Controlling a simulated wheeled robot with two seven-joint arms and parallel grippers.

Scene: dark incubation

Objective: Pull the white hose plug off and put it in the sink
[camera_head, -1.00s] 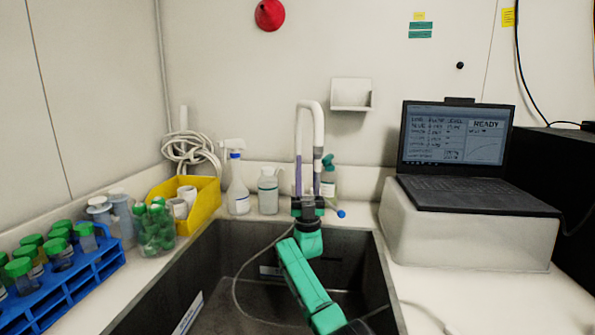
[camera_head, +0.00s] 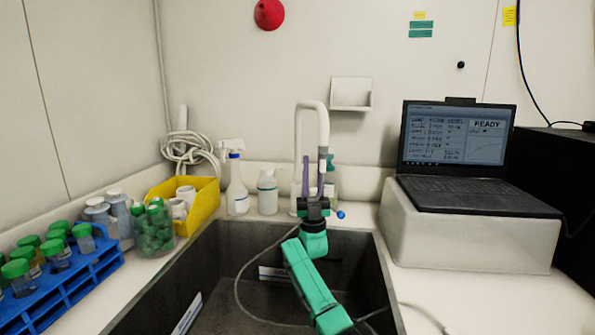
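A white arched tap (camera_head: 298,140) stands behind the dark sink (camera_head: 205,262); its spout end (camera_head: 323,140) hangs down on the right. I cannot make out the white hose plug as a separate part; it may be hidden by my gripper at the spout. My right gripper (camera_head: 314,168), on a green arm, points up at the tap with two purple fingers apart. The right finger overlaps the spout end, the left is just right of the tap's upright. Nothing shows clearly held. My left gripper is not in view.
A grey hose (camera_head: 238,283) loops in the sink. A spray bottle (camera_head: 238,190), a white bottle (camera_head: 268,192) and a partly hidden green-capped bottle (camera_head: 330,185) stand behind it. A yellow bin (camera_head: 205,205) and blue rack (camera_head: 75,285) are left, a laptop (camera_head: 455,150) right.

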